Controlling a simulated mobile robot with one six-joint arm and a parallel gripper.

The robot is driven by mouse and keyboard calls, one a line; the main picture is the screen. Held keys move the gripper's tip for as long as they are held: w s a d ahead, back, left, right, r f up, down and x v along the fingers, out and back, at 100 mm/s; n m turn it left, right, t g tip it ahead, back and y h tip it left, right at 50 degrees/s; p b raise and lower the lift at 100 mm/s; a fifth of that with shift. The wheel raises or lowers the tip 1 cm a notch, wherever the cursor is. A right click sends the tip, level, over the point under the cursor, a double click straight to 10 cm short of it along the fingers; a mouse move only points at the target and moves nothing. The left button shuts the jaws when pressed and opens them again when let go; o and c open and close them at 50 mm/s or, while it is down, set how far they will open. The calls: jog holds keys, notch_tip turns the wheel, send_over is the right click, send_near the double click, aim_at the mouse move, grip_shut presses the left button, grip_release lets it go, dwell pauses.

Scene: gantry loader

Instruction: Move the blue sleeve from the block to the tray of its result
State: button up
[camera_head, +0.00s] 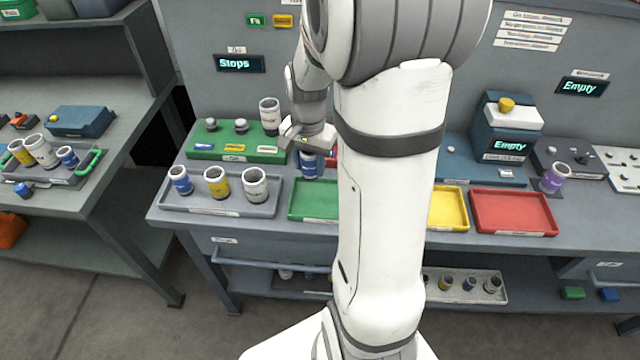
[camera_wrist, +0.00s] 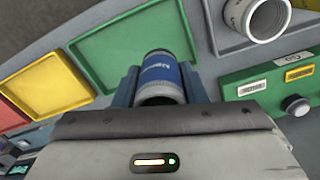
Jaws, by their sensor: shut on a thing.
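My gripper (camera_head: 309,151) is shut on the blue sleeve (camera_head: 309,168), which hangs below the jaws just behind the green tray (camera_head: 313,211). In the wrist view the blue sleeve (camera_wrist: 165,76) sits between the two jaws, its open end towards the camera. The green block (camera_head: 205,153) is to the left, with two bare grey knobs and a grey sleeve (camera_head: 269,112) standing at its right part. The yellow tray (camera_head: 448,208) and red tray (camera_head: 513,212) are to the right. The sleeve's lower end is partly hidden, so its exact height is unclear.
A grey tray (camera_head: 222,211) with blue, yellow and grey sleeves stands left of the green tray. A display (camera_head: 240,64) reads "Stops". My arm hides the middle of the bench.

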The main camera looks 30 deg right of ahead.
jog(key=f, duration=0.6)
jog(key=shift+w+d, duration=0.1)
jog(key=shift+d, duration=0.1)
notch_tip(320, 180, down, 4)
jog(key=shift+r+p, duration=0.2)
jog(key=shift+p, duration=0.2)
jog(key=shift+f, duration=0.2)
jog(key=o, duration=1.2)
jog(key=shift+r, duration=0.2)
